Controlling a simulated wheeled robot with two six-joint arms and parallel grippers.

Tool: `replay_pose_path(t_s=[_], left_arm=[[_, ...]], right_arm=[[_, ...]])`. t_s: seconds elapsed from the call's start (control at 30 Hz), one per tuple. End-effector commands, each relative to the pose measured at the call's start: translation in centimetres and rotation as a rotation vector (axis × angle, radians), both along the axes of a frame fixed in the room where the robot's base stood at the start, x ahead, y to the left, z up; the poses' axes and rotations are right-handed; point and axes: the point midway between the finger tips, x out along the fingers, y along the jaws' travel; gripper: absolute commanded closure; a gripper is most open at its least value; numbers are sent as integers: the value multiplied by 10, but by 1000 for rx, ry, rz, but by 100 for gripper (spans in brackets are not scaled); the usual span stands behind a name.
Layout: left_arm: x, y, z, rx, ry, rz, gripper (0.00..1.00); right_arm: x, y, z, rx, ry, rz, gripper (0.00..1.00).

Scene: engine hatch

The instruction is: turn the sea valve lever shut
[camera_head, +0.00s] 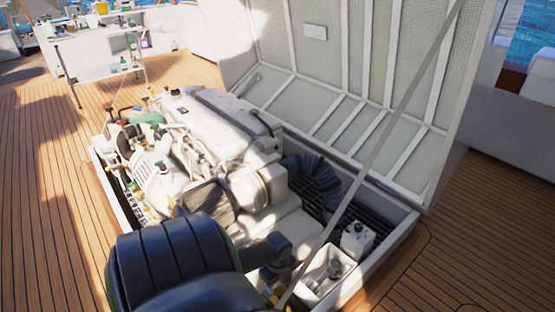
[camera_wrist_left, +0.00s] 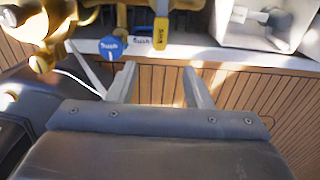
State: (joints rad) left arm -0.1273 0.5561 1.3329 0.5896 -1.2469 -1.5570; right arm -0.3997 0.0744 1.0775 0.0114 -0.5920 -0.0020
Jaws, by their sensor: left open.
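A yellow lever (camera_wrist_left: 158,52) with dark, unreadable lettering hangs at the top middle of the left wrist view. I take it to be the sea valve lever. Next to it are a blue handle (camera_wrist_left: 161,28) and a round blue tag (camera_wrist_left: 111,47) with white lettering, beside brass fittings (camera_wrist_left: 40,25). My left gripper (camera_wrist_left: 159,69) is open, its two grey fingers apart with the lever's lower end in line with the gap. Whether they touch it I cannot tell. In the head view, yellow parts (camera_head: 271,296) show at the bottom edge, partly cut off. My right gripper is not in view.
A white open box (camera_wrist_left: 265,22) with a grey fitting stands right of the lever; it also shows in the head view (camera_head: 312,282). The engine (camera_head: 215,130), a dark rounded body (camera_head: 170,262) and the raised hatch lid (camera_head: 350,80) with its diagonal strut (camera_head: 385,150) bound the space.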

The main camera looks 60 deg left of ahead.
Motion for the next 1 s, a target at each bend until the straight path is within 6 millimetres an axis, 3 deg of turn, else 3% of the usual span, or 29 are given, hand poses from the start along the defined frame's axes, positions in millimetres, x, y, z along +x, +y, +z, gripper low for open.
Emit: replay_pose_path(t_s=[0.1,0.33,1.0], left_arm=[[0,1,18,2,0,-3,55],[0,0,35,0,0,-2,55],[0,0,38,0,1,-1,55]], right_arm=[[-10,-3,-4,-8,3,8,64],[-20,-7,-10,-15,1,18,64],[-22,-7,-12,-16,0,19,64]])
